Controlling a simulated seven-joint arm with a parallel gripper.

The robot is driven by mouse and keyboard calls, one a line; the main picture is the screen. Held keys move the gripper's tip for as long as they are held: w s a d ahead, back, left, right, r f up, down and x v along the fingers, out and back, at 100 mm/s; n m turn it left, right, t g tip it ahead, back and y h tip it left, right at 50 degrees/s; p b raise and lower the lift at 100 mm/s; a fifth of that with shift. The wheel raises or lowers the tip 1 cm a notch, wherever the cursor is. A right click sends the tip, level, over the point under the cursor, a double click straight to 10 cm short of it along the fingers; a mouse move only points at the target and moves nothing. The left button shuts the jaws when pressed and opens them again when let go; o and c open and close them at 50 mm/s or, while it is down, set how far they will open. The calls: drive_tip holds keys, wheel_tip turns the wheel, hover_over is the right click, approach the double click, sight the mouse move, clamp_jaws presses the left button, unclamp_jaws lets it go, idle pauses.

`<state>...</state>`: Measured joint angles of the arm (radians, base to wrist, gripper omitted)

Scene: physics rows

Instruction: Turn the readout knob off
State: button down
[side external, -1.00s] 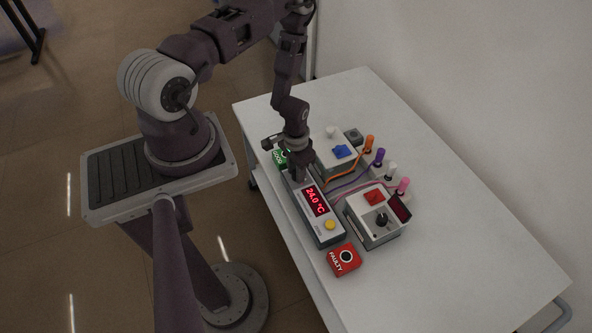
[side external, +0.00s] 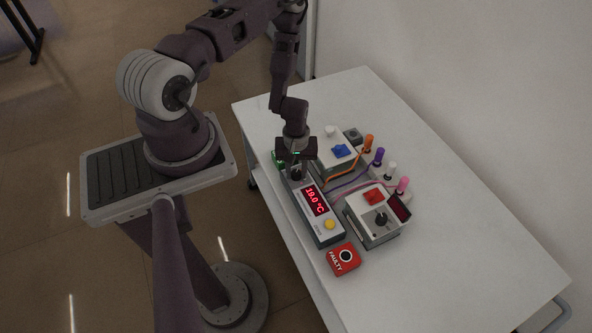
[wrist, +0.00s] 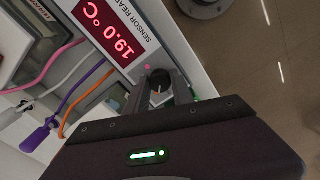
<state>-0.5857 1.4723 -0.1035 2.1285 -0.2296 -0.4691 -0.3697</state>
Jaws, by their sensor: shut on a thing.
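The sensor readout box (side external: 322,229) lies along the near side of the table, with a lit red display (side external: 314,201) reading 19.0 °C. The display also shows in the wrist view (wrist: 109,29). The readout's dark knob (wrist: 160,82) sits at the end of the box, below the display in the wrist view. My gripper (wrist: 161,92) is shut on the knob, with one finger on each side of it. In the side view my gripper (side external: 297,174) is over the far end of the box and mostly hides the knob.
A white box with a blue part (side external: 341,151) stands behind. A box with a black knob (side external: 381,218) and red part is to the right. Coloured plugs (side external: 379,156) with cables line the back. A red FAULTY block (side external: 343,259) is in front. The table's right side is clear.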

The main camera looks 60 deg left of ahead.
sight(297, 173)
drive_tip(key=n, duration=0.7)
drive_tip(key=shift+w, duration=0.1)
idle(0.5)
drive_tip(key=c, duration=1.1)
unclamp_jaws()
drive_tip(key=shift+r, duration=0.15)
wheel_tip(297, 173, up, 7)
drive_tip(key=shift+f, duration=0.1)
